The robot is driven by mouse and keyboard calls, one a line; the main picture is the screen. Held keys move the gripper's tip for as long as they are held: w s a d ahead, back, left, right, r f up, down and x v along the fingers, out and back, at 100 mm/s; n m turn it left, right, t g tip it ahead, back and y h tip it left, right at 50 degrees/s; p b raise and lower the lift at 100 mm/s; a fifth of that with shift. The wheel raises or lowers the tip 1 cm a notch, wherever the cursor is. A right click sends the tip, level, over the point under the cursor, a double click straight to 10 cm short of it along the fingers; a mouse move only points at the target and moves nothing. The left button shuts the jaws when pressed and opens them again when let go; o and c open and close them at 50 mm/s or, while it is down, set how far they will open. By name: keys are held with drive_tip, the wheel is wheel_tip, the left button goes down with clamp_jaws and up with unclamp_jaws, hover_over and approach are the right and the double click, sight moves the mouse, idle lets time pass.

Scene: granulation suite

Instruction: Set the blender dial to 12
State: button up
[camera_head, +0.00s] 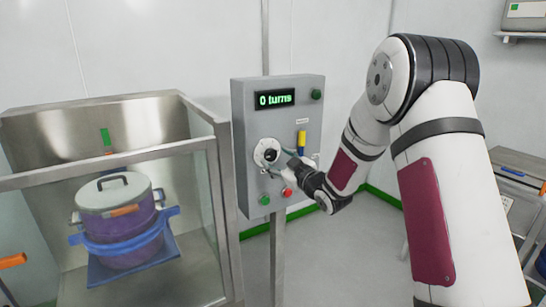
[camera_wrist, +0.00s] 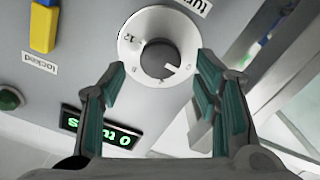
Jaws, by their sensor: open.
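The blender dial (camera_head: 268,152) is on the front of the grey control box (camera_head: 246,120). In the wrist view it is a white disc with a dark round knob (camera_wrist: 160,58); its white pointer line faces the 0 mark, and the 12 mark is on the other side. The display (camera_head: 275,99) reads "0 turns"; it shows upside down in the wrist view (camera_wrist: 103,131). My gripper (camera_head: 284,158) is in front of the dial. In the wrist view my gripper (camera_wrist: 160,72) is open, with its teal-padded fingers apart on either side of the knob and nothing between them.
A yellow switch (camera_head: 302,141), labelled "locked" in the wrist view, is right of the dial. Green (camera_head: 265,200) and red (camera_head: 288,192) buttons sit below it. A glass-sided steel enclosure (camera_head: 222,190) with a purple lidded drum (camera_head: 118,220) stands left.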

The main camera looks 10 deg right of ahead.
sight(272, 155)
drive_tip(key=shift+x, duration=1.6)
drive_tip(key=c, duration=1.1)
drive_tip(key=shift+c, duration=0.2)
